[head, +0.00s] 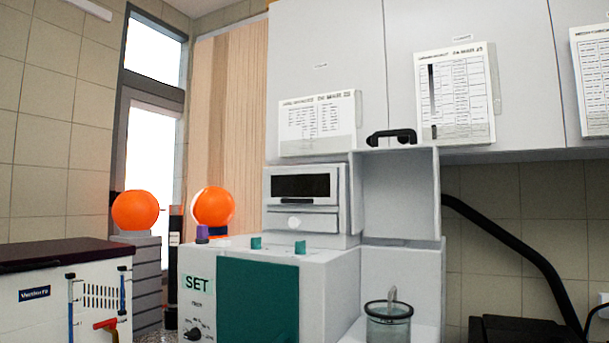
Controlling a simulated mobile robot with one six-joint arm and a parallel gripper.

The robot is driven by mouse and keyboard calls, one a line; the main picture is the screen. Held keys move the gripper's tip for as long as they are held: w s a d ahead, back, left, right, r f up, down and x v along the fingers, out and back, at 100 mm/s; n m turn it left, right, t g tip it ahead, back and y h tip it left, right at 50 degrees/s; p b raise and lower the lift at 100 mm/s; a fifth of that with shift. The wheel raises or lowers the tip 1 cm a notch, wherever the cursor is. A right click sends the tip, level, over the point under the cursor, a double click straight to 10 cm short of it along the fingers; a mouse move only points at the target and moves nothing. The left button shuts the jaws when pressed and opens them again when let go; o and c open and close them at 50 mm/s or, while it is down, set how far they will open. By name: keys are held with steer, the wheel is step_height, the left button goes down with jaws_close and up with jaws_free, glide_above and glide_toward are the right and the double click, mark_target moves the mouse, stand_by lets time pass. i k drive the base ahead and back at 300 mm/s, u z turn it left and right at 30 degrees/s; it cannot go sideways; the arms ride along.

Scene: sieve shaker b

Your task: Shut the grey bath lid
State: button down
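No grey bath lid can be clearly made out in the head view. The white box (60,301) at the lower left looks bath-like and has a flat dark top (62,252), which looks down on the box; its lower part is cut off by the frame. I cannot tell whether this is the bath. My gripper is not in view.
A white and teal unit marked SET (197,283) stands at lower centre, beside a grey-white instrument (301,222). A clear vessel (388,328) stands to its right. Orange balls (135,210) sit at left. Wall cabinets (330,50) hang above; a black hose (510,236) slopes down right.

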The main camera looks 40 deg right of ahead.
mark_target(395, 193)
steer(key=k, duration=1.8)
steer(key=z, duration=1.2)
steer(key=i, duration=0.95)
